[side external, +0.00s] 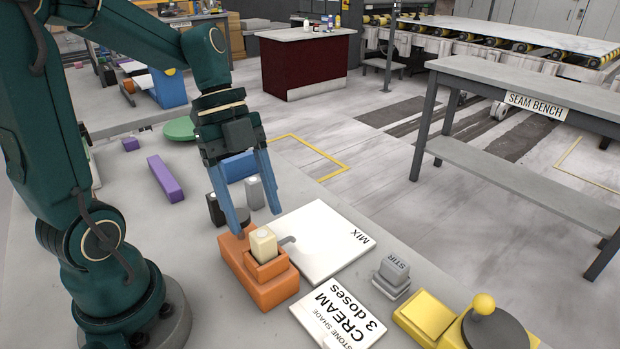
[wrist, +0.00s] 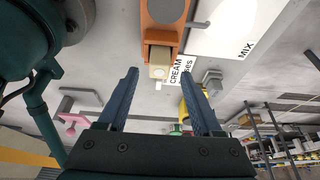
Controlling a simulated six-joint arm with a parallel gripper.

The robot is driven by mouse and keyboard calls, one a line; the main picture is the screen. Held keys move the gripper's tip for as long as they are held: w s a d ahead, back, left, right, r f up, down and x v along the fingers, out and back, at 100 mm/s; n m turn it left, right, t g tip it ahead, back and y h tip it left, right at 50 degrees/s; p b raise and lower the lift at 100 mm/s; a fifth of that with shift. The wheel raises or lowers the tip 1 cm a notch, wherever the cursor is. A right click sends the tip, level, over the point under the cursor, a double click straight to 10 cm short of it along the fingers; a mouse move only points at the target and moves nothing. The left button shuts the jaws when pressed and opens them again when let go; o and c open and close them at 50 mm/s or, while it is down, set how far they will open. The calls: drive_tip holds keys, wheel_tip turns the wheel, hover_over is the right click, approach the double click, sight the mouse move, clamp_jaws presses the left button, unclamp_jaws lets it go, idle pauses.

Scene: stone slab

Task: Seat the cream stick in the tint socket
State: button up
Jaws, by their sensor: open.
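The cream stick (side external: 264,243) stands upright in the square collar of the orange tint socket (side external: 268,290), with its top well above the rim. How deep it sits cannot be told. In the wrist view the cream stick (wrist: 160,56) shows at the end of the orange socket (wrist: 160,38). My gripper (side external: 257,220) points down with its two blue fingers spread, just behind and above the stick, apart from it and empty. In the wrist view the open fingers (wrist: 161,76) have nothing between them.
The white MIX board (side external: 325,245) lies right of the socket, the CREAM card (side external: 338,318) in front. Dark (side external: 215,209) and grey (side external: 255,193) sticks stand close behind my fingers. A grey STIR block (side external: 392,275) and yellow fixture (side external: 430,318) are at right. A purple bar (side external: 165,180) lies left.

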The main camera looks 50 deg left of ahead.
drive_tip(key=v, duration=0.8)
drive_tip(key=s+d+f+n+t+y, duration=0.2)
drive_tip(key=n, duration=0.7)
drive_tip(key=s+d+f+n+t+y, duration=0.1)
drive_tip(key=d+f+n+t+y, duration=0.1)
drive_tip(key=n, duration=0.7)
drive_tip(key=shift+s+d+f+t+y, duration=0.3)
drive_tip(key=shift+s+d+t, duration=0.15)
drive_tip(key=shift+t, duration=0.35)
